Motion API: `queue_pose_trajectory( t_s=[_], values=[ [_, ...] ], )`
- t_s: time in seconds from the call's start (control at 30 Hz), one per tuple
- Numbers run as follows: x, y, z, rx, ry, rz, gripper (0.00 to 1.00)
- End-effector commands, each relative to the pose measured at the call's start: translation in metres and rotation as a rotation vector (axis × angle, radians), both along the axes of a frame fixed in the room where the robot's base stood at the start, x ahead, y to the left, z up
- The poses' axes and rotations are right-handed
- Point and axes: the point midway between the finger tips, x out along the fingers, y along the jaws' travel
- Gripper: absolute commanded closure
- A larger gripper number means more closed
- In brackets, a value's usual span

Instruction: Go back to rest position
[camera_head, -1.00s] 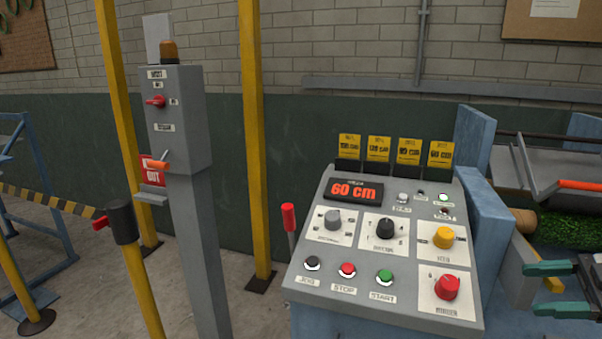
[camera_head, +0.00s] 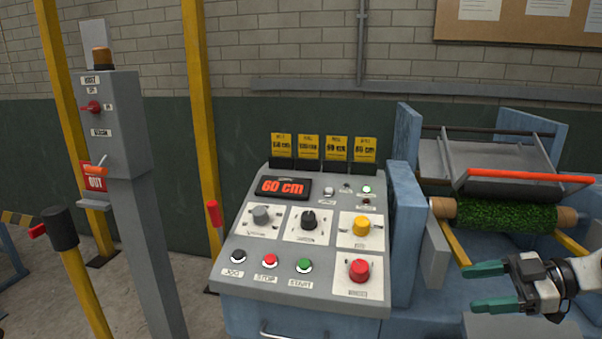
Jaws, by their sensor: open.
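My gripper (camera_head: 487,286) is at the lower right of the head view. Its two green fingers point left and stand apart with nothing between them. It is to the right of the grey control panel (camera_head: 235,288) and in front of the blue machine with the turf roll (camera_head: 505,216). The panel's display (camera_head: 283,187) reads 60 cm in red. The rest of my arm runs out of the picture at the right edge.
A grey post box (camera_head: 113,128) with an amber lamp and red switch stands at the left. Yellow posts (camera_head: 203,125) rise beside the panel. A red bar (camera_head: 520,176) crosses above the turf roll. Bare floor shows at lower left.

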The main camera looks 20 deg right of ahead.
Motion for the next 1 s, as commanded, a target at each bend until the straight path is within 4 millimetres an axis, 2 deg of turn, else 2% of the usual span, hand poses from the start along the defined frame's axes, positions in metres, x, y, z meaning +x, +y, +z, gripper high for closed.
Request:
queue_pose_trajectory(
  t_s=[0.17, 0.37, 0.53, 0.67, 0.8, 0.9, 1.0],
  values=[
    [0.010, 0.027, -0.029, 0.037, 0.110, -0.040, 0.35],
    [0.017, 0.070, -0.077, 0.078, 0.298, -0.122, 0.35],
    [0.006, 0.129, -0.135, 0.097, 0.542, -0.237, 0.35],
    [-0.026, 0.177, -0.183, 0.066, 0.768, -0.377, 0.35],
    [-0.081, 0.212, -0.221, -0.020, 0.967, -0.555, 0.35],
    [-0.124, 0.222, -0.235, -0.107, 1.062, -0.691, 0.35],
    [-0.163, 0.223, -0.239, -0.196, 1.111, -0.817, 0.35]
  ],
)
